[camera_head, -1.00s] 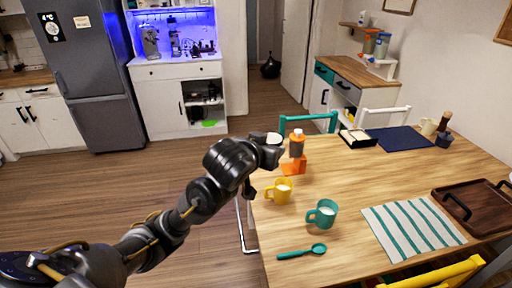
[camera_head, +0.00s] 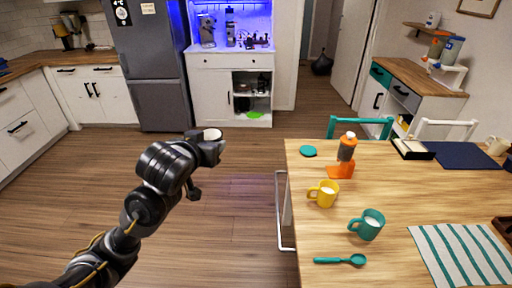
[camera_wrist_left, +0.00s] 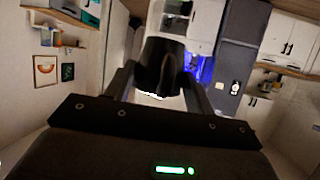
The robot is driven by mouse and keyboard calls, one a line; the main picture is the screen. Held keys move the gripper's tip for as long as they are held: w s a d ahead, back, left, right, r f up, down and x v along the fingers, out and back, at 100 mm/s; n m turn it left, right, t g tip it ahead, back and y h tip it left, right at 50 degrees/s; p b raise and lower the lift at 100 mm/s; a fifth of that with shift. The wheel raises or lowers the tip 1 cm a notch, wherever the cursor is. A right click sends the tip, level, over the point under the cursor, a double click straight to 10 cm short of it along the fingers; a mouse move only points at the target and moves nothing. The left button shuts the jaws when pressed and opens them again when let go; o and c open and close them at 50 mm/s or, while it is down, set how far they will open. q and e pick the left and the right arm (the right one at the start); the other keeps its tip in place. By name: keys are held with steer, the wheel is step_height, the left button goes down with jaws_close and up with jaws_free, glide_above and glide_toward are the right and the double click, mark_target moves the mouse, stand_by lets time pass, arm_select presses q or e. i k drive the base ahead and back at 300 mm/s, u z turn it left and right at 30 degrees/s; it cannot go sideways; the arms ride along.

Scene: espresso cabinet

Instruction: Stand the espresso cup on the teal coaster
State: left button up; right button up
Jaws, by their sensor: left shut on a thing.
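The teal coaster (camera_head: 308,151) lies flat and bare near the far left corner of the table. My left gripper (camera_head: 215,148) is over the floor, left of the table and apart from the coaster. It is shut on the espresso cup (camera_head: 212,134); only a small white part of the cup shows above the fingers in the head view. In the left wrist view the cup (camera_wrist_left: 163,70) is a dark shape between the two fingers (camera_wrist_left: 160,85). Whether it is tilted is hard to tell. My right gripper is not in view.
A yellow mug (camera_head: 324,194), a teal mug (camera_head: 368,225) and a teal spoon (camera_head: 341,260) are nearer. A striped cloth (camera_head: 462,254) lies at the right. The floor left of the table is clear.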

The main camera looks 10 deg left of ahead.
mark_target(306, 149)
steer(key=u, duration=1.55)
steer(key=i, duration=1.65)
steer(key=z, duration=2.9)
